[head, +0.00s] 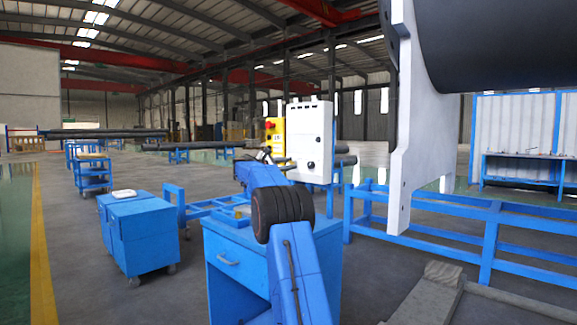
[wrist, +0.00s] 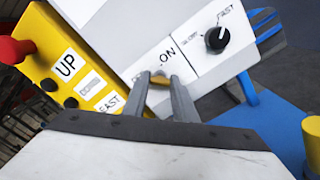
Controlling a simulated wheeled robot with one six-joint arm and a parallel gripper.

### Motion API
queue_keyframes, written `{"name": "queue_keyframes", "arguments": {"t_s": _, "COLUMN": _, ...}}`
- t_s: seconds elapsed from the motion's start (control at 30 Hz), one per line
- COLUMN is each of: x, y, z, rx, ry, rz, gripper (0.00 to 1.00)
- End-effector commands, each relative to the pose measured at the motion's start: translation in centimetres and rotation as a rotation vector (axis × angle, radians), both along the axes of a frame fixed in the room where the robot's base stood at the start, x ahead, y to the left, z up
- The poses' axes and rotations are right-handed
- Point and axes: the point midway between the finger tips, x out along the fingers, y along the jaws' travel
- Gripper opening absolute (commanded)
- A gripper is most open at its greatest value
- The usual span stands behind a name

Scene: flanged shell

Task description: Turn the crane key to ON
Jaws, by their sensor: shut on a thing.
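The white control box (head: 310,140) stands above a blue cabinet in the head view. In the wrist view its white panel (wrist: 112,32) fills the top, tilted, with an ON label. A second label to the left of ON is partly hidden. My gripper (wrist: 160,77) is in front of this label plate, its two grey fingers shut on a small brass-coloured piece, the crane key (wrist: 158,83). The fingers hide most of the key, so its exact angle cannot be told. In the head view my gripper (head: 268,158) is small beside the box and the key cannot be seen.
A yellow pendant (wrist: 55,60) with UP label and red button (wrist: 12,50) is to the left. A black SLOW/FAST knob (wrist: 216,39) is to the right, close to the fingers. A large hanging grey shell (head: 500,45) and blue stand (head: 470,235) are on the right.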

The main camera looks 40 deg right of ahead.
Motion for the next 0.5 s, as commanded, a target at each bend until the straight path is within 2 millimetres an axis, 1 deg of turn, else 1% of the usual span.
{"name": "queue_keyframes", "arguments": {"t_s": 0.27, "x": -0.03, "y": 0.0, "z": -0.11, "rx": 0.012, "ry": -0.127, "rz": -0.001, "gripper": 0.03}}
{"name": "queue_keyframes", "arguments": {"t_s": 0.5, "x": -0.03, "y": 0.0, "z": -0.15, "rx": 0.027, "ry": -0.334, "rz": -0.002, "gripper": 0.03}}
